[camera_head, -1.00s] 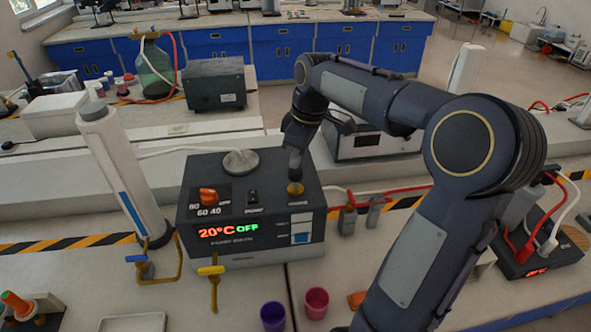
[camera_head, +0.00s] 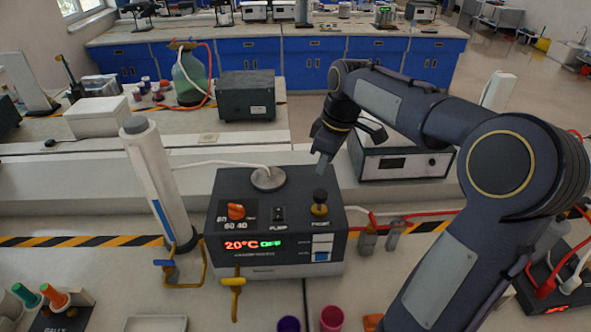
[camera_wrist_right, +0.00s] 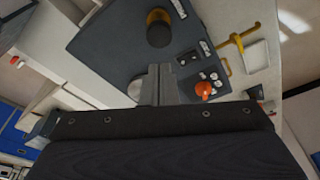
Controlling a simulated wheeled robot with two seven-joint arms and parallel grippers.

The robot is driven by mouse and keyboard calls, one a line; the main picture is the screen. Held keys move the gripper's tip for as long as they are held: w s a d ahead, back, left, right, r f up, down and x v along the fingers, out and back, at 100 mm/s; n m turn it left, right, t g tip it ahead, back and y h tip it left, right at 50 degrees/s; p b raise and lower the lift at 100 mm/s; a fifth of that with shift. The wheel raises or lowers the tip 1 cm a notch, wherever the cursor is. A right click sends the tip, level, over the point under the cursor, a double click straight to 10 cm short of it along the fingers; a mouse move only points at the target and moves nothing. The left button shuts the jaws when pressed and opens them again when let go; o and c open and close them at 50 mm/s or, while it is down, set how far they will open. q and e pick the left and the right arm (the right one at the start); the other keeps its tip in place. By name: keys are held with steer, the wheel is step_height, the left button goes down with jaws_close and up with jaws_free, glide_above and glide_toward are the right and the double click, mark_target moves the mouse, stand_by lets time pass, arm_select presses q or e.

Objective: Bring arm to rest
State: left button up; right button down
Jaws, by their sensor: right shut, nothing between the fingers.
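My right gripper (camera_head: 322,166) hangs above the back right of a dark box-shaped device, with its fingers closed and nothing between them. The fingers also show in the right wrist view (camera_wrist_right: 157,85), pointing toward the device top. The device (camera_head: 230,262) has an orange knob (camera_head: 236,211), a small switch (camera_head: 279,214) and a black knob on a brass base (camera_head: 320,202). Its display reads 20°C OFF. The gripper is apart from the black knob, above and behind it. My left gripper is not in view.
Purple (camera_head: 288,324) and pink (camera_head: 332,319) cups stand at the front edge. A grey instrument (camera_head: 400,166) is behind my arm. Red tubing runs right.

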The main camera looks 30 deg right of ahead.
steer(key=s+a+f+m+t+y+b, duration=0.1)
steer(key=s+a+f+m, duration=0.3)
steer(key=s+a, duration=0.4)
steer(key=s+a+f+m+t+y+b, duration=0.1)
steer(key=s+a+f+m, duration=0.3)
steer(key=s+a, duration=0.4)
steer(key=s+f+t+b, duration=0.1)
steer(key=s, duration=0.3)
steer(key=shift+a+f+t+y+b, duration=0.15)
steer(key=shift+f+t+y+b, duration=0.15)
steer(key=shift+f+t, duration=0.1)
